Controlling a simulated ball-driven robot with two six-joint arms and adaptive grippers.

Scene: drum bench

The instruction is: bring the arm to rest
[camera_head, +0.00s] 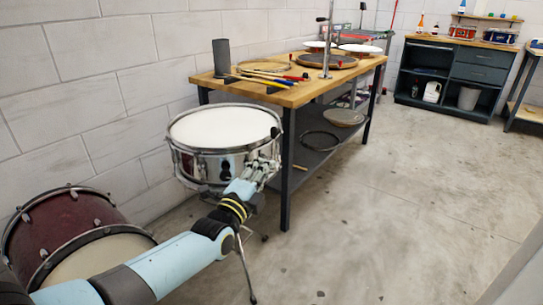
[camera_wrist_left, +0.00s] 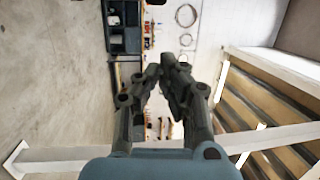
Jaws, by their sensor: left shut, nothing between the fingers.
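My left arm reaches in from the lower left of the head view. Its left gripper (camera_head: 268,152) is in front of the right side of the snare drum (camera_head: 222,128), partly covering the chrome shell; I cannot tell if they touch. The left gripper (camera_wrist_left: 163,66) also shows in the wrist view, with its fingertips close together and nothing between them. The snare drum has a white head and stands level on a thin-legged stand. My right gripper is not in view.
A wooden workbench (camera_head: 298,93) with drumsticks (camera_head: 265,76) and a dark cylinder (camera_head: 221,57) stands behind the drum. A dark red drum (camera_head: 62,228) lies on the floor at the lower left. A dark cabinet (camera_head: 480,67) is far right. The floor (camera_head: 400,200) on the right is clear.

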